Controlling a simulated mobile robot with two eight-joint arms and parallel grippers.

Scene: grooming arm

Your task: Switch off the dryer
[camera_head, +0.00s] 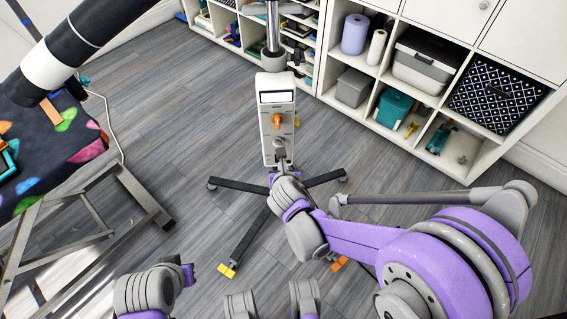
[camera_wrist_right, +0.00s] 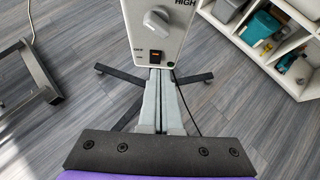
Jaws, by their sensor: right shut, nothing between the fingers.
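The dryer's pale control box (camera_head: 265,148) stands upright on a pole in the middle of the head view, with an orange knob (camera_head: 277,120) on its front. In the right wrist view the lower panel (camera_wrist_right: 183,42) shows a grey dial (camera_wrist_right: 157,20), the word HIGH, and a small switch (camera_wrist_right: 155,57) with an orange-lit face. My right gripper (camera_wrist_right: 159,72) is shut and empty, its fingertips just below the switch; I cannot tell whether they touch the panel. In the head view my right arm covers the box's lower end.
A black-and-white tube (camera_head: 70,45) crosses the upper left, above a table with a colourful patterned cover (camera_head: 62,150). The dryer's dark base legs (camera_head: 250,238) spread over the wood floor. White shelves (camera_head: 455,170) with bins stand at the right.

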